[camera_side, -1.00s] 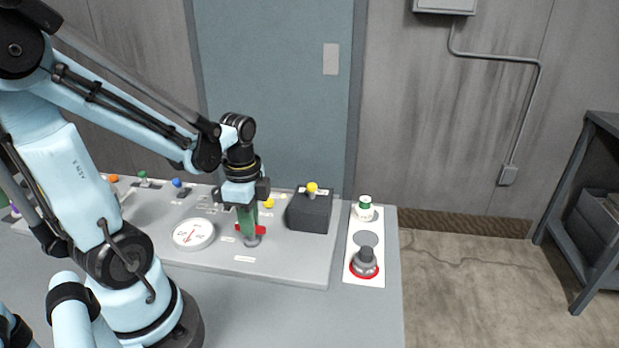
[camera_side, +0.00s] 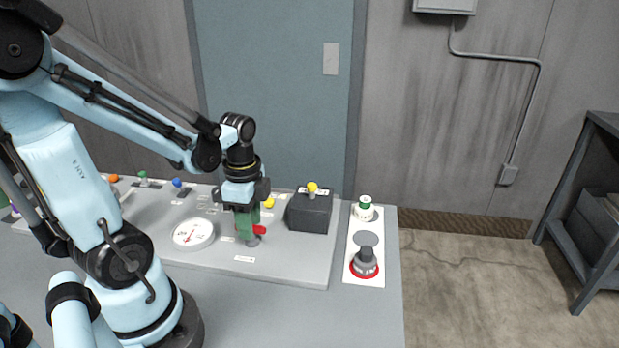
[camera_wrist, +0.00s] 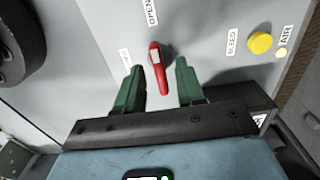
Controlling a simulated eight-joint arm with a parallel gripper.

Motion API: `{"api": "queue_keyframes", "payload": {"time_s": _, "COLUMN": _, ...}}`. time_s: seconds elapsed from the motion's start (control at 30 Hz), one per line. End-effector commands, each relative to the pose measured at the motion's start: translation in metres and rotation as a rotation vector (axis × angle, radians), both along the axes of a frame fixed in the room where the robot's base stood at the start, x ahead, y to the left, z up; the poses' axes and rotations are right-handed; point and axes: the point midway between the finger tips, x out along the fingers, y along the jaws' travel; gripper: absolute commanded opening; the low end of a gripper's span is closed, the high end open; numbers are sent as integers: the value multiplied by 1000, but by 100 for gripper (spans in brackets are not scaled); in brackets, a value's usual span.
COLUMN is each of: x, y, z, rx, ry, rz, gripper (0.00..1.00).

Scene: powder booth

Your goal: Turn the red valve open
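The red valve handle (camera_wrist: 157,62) is a red bar with a pale patch, and it points up the picture toward a label reading OPEN (camera_wrist: 152,12) in the wrist view. My gripper (camera_wrist: 159,72) has its two green fingers apart, one on each side of the handle. Narrow gaps show between the handle and the fingers. In the side view my gripper (camera_side: 247,232) points down over the grey valve base (camera_side: 252,241). Only the red end of the valve handle (camera_side: 260,230) shows there, right of the fingers; the rest is hidden behind them.
A round white gauge (camera_side: 193,234) sits left of the valve. A dark box with a yellow knob (camera_side: 312,188) stands to the right. Beyond it, a white plate (camera_side: 361,278) carries a green-topped knob (camera_side: 365,203) and a grey knob on a red ring (camera_side: 364,262).

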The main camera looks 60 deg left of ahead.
Motion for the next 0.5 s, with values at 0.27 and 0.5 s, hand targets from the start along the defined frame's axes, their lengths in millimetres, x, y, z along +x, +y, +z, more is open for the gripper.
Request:
{"api": "queue_keyframes", "payload": {"time_s": 0.27, "x": 0, "y": 0, "z": 18, "rx": 0, "ry": 0, "rz": 0, "gripper": 38}}
{"api": "queue_keyframes", "payload": {"time_s": 0.5, "x": 0, "y": 0, "z": 47, "rx": 0, "ry": 0, "rz": 0, "gripper": 38}}
